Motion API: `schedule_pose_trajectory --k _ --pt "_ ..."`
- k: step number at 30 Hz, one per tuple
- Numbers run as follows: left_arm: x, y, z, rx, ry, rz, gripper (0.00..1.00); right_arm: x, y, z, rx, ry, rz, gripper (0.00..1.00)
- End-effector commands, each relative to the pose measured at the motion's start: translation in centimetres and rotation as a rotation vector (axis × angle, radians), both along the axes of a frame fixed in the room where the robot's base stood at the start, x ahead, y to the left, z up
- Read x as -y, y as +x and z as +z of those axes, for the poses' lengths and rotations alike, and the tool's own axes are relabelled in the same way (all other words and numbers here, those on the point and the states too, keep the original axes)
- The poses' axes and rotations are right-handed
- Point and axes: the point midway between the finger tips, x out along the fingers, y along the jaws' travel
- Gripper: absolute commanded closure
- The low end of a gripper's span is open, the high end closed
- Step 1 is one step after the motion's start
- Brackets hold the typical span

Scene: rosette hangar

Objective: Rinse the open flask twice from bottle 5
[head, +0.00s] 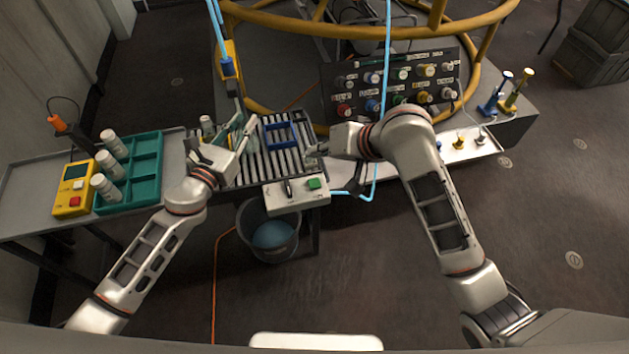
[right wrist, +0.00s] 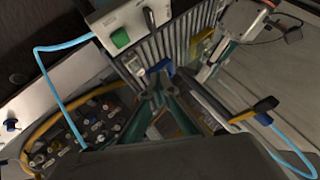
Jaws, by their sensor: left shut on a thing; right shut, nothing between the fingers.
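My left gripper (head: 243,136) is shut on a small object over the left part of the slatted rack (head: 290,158). Its fingers hide most of this object, so I cannot tell what it is. My right gripper (head: 314,151) is shut and empty at the rack's right side. In the right wrist view its fingers (right wrist: 158,80) meet close to the blue square frame (head: 281,135). I cannot read a number 5 on any bottle, nor make out the open flask.
A control box (head: 296,199) with a green button fronts the rack, above a bucket (head: 283,254). A yellow meter (head: 73,201) stands left of the tray. A knobbed panel (head: 391,83) and yellow ring frame (head: 484,50) stand behind. A blue hose (head: 388,30) hangs near my right arm.

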Motion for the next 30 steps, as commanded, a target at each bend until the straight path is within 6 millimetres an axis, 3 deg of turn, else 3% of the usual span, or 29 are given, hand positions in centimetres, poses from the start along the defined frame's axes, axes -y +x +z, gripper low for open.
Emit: schedule_pose_trajectory --k 11,30 --pt "0.0 0.0 0.1 0.001 0.000 0.000 1.00 0.0 0.0 -1.0 -0.001 -0.001 -0.001 1.00" --pt "0.0 0.0 0.1 0.001 0.000 0.000 1.00 0.0 0.0 -8.3 -0.001 -0.002 -0.001 1.00"
